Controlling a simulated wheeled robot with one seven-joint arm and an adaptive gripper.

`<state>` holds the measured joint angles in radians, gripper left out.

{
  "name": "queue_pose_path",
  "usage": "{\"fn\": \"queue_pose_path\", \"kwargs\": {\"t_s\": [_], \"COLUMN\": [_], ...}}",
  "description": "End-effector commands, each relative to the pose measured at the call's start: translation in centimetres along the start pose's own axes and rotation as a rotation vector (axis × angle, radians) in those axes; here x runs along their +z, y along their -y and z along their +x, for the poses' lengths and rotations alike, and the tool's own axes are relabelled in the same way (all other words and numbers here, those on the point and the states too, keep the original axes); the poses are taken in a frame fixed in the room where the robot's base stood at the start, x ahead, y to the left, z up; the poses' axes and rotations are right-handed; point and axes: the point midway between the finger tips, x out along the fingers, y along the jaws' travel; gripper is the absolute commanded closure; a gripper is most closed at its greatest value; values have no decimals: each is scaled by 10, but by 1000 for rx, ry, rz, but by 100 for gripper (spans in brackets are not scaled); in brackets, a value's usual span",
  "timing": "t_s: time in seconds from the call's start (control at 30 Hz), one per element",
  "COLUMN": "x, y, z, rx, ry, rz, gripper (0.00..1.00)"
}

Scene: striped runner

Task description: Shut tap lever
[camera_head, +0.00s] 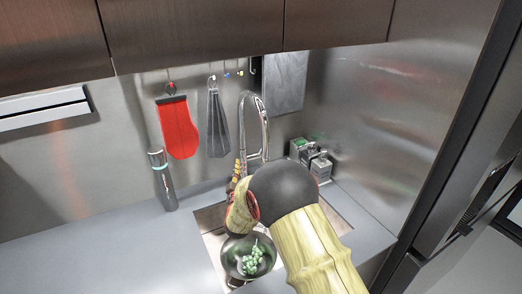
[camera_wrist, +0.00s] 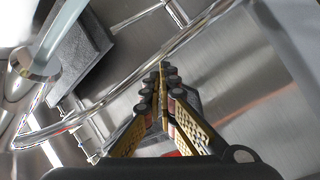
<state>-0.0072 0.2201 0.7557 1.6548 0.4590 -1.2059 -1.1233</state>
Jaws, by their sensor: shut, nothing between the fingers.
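The chrome tap (camera_head: 264,122) rises in a tall arch behind the sink, in front of the steel back wall. In the wrist view its curved chrome tube (camera_wrist: 100,97) runs diagonally across the picture. My gripper (camera_wrist: 164,72) is shut and empty, with its fingertips close to this tube; I cannot tell whether they touch. In the head view my gripper (camera_head: 240,168) shows in part beside the tap, with my arm in front of the tap's base. I cannot make out the tap lever; the lower tap is hidden by my arm.
A dark bowl with green grapes (camera_head: 250,262) is at the sink. A dark bottle (camera_head: 162,180) stands left on the grey counter (camera_head: 100,235). Dispensers (camera_head: 318,160) stand right of the tap. A red mitt (camera_head: 178,128) and grey cloth (camera_head: 217,125) hang behind. The left counter is clear.

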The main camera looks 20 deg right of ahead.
Motion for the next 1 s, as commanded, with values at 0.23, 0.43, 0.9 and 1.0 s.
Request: {"fn": "queue_pose_path", "kwargs": {"t_s": [0.23, 0.43, 0.9, 1.0], "x": [60, 77, 75, 74], "y": [13, 13, -12, -19], "z": [-24, -44, 14, 32], "rx": [274, 379, 393, 393], "ry": [9, 17, 18, 18], "rz": [-286, -395, -402, -402], "gripper": [100, 100, 100, 100]}}
